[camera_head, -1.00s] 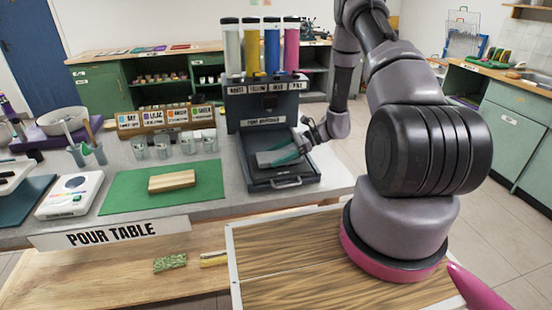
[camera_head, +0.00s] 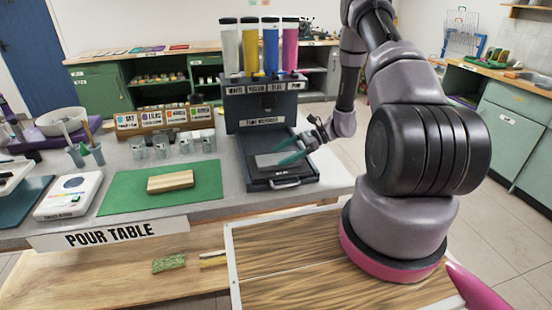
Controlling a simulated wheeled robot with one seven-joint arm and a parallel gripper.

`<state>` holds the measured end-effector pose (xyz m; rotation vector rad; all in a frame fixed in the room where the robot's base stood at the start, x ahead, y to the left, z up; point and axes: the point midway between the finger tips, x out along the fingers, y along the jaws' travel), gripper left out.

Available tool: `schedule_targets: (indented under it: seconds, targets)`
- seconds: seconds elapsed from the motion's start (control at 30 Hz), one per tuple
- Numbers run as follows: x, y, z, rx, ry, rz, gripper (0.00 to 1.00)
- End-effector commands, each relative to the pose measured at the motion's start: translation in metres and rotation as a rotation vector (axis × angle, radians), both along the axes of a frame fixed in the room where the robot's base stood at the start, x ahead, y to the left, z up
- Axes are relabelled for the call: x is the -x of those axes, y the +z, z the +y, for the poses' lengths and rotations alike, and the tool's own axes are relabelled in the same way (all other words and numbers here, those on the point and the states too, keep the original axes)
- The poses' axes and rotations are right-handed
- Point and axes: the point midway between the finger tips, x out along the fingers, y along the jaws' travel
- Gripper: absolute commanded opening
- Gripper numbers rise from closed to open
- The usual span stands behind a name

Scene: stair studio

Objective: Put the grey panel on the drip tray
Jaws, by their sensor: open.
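The grey panel (camera_head: 272,160) lies flat inside the dark drip tray (camera_head: 285,183), below the pour machine. My gripper (camera_head: 288,151) is open, with its teal fingers just above the panel. The fingers cover part of the panel's right side. I see a gap between the fingers, with nothing held in it. The tray's front handle shows at its near edge.
The dispenser (camera_head: 259,108) with white, yellow, blue and pink tubes stands behind the tray. A wooden block (camera_head: 170,181) lies on a green mat (camera_head: 120,194) to the left. Several glasses (camera_head: 185,144) stand behind the mat. A white scale (camera_head: 68,195) is further left.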

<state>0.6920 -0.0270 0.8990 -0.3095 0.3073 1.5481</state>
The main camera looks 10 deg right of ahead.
Motion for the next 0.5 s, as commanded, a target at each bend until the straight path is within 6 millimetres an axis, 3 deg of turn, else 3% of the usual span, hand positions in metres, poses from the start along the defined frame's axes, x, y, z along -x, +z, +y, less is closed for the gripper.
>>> schedule_targets:
  seconds: [0.2,0.5]
  targets:
    - [-0.001,0.019,-0.046,0.0,-0.002,-0.002,1.0]
    - [0.0,0.034,-0.081,0.0,0.0,-0.001,1.0]
